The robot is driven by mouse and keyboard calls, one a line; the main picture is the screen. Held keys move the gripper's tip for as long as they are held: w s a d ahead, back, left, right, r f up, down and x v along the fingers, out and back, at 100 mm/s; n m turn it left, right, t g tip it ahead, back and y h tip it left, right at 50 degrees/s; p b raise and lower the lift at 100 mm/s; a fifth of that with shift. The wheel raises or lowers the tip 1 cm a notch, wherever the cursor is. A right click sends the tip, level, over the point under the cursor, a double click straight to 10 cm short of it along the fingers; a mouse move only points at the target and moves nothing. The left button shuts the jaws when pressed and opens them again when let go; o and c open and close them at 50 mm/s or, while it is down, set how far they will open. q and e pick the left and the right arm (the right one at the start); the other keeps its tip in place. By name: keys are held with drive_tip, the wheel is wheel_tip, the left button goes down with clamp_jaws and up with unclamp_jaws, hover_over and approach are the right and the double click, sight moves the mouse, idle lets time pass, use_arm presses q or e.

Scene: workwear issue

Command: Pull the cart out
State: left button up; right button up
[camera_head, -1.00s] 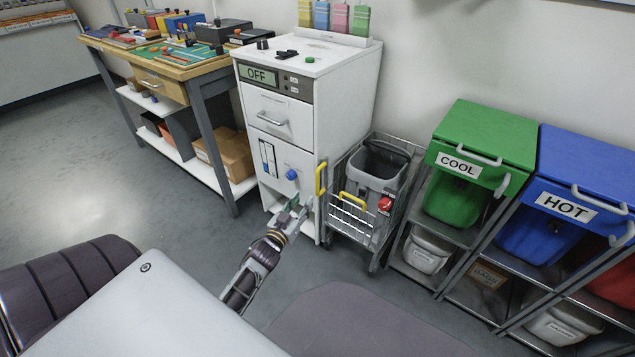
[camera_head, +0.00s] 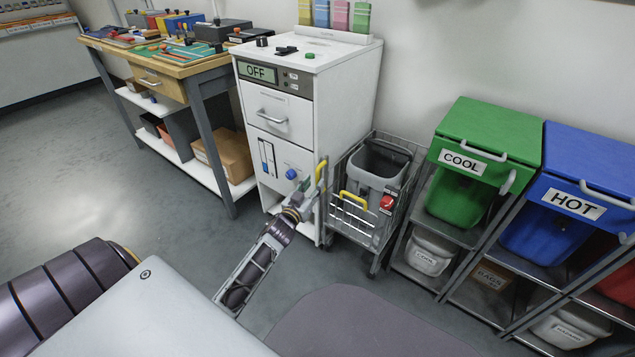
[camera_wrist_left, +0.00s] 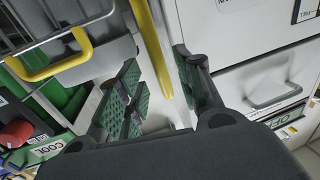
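The wire cart (camera_head: 344,228) stands against the right side of the white cabinet and holds a grey bin (camera_head: 377,165). An upright yellow handle (camera_head: 320,174) is at the cart's left front corner. A second yellow handle (camera_head: 354,200) lies across the front of the bin, near a red knob (camera_head: 387,202). My left gripper (camera_head: 310,188) is at the upright handle. In the left wrist view the gripper (camera_wrist_left: 157,70) is open, with the upright handle (camera_wrist_left: 150,45) between its green-padded fingers; contact cannot be told. My right gripper is out of view.
The white cabinet (camera_head: 340,120) with an OFF display is left of the cart. A rack (camera_head: 400,245) with green COOL and blue HOT bins is close on the right. A workbench (camera_head: 204,130) stands further left. Floor (camera_head: 130,185) is clear in front of the workbench.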

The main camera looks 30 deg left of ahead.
sight(317, 181)
use_arm(q)
drive_tip(key=shift+w+a+b, duration=0.15)
drive_tip(key=shift+w+b, duration=0.2)
drive_tip(key=shift+w, duration=0.65)
drive_tip(key=shift+w+a+b, duration=0.1)
drive_tip(key=shift+w+b, duration=0.2)
drive_tip(key=shift+w, duration=0.65)
clamp_jaws()
